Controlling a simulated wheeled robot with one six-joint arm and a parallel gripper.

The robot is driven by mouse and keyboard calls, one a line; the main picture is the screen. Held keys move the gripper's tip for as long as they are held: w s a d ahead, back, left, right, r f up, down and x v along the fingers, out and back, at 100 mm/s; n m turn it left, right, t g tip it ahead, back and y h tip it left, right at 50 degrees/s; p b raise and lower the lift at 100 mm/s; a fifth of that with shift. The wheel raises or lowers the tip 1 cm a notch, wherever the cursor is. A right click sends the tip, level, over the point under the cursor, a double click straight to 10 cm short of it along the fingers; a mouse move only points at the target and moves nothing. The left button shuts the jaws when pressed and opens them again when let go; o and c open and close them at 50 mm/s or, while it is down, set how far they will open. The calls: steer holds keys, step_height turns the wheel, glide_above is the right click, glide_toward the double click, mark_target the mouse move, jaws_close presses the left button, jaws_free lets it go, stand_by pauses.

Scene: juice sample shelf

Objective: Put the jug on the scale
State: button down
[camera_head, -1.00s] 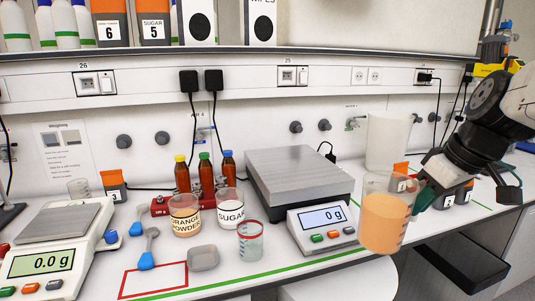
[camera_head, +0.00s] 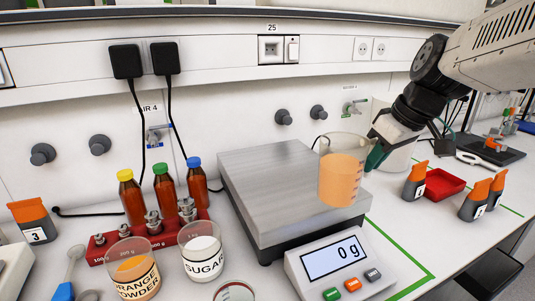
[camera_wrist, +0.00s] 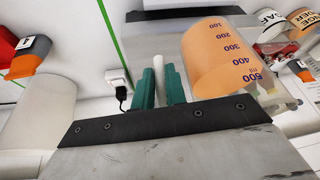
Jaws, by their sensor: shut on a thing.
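The jug (camera_head: 341,180) is a clear beaker with a graduated scale, partly filled with orange liquid. My gripper (camera_head: 377,156) is shut on its handle from the right. In the wrist view the green fingers (camera_wrist: 160,86) close on the pale handle, and the jug (camera_wrist: 225,58) is beside them. The scale (camera_head: 285,185) has a broad grey metal platform and a front display (camera_head: 335,258) reading 0 g. In the head view the jug appears upright over the platform's right part. I cannot see a gap below it clearly.
A rack with weights (camera_head: 150,238) and capped brown bottles stand left of the scale. The orange powder (camera_head: 134,270) and sugar (camera_head: 203,255) beakers stand front left. A whitish container (camera_head: 400,150) is behind my gripper. Orange-topped bottles (camera_head: 415,182) and a red tray (camera_head: 444,184) are right.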

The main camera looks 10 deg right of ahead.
steer(key=shift+w+a+f, duration=0.65)
steer(key=shift+w+f, duration=0.15)
steer(key=shift+w, duration=1.3)
steer(key=shift+w+a+f, duration=0.65)
steer(key=shift+w+f, duration=0.1)
steer(key=shift+w, duration=1.3)
steer(key=shift+w+a+f, duration=0.65)
steer(key=shift+w+f, duration=0.15)
steer(key=shift+w, duration=1.3)
steer(key=shift+f, duration=0.15)
steer(key=c, duration=1.4)
jaws_free()
steer(key=shift+c, duration=0.2)
steer(key=v, duration=1.2)
steer(key=s+a+f+m+g, duration=0.1)
steer(key=s+f, duration=0.3)
steer(key=s, duration=0.4)
steer(key=s+a+f+m+g+h, duration=0.1)
steer(key=s+f+m, duration=0.1)
steer(key=s, duration=0.7)
steer(key=s+a+f+m+h, duration=0.1)
steer(key=s+a+f, duration=0.1)
steer(key=s+f, duration=0.3)
steer(key=s, duration=0.3)
steer(key=shift+s+f+g, duration=0.3)
steer(key=shift+s+g, duration=0.05)
steer(key=shift+g, duration=0.05)
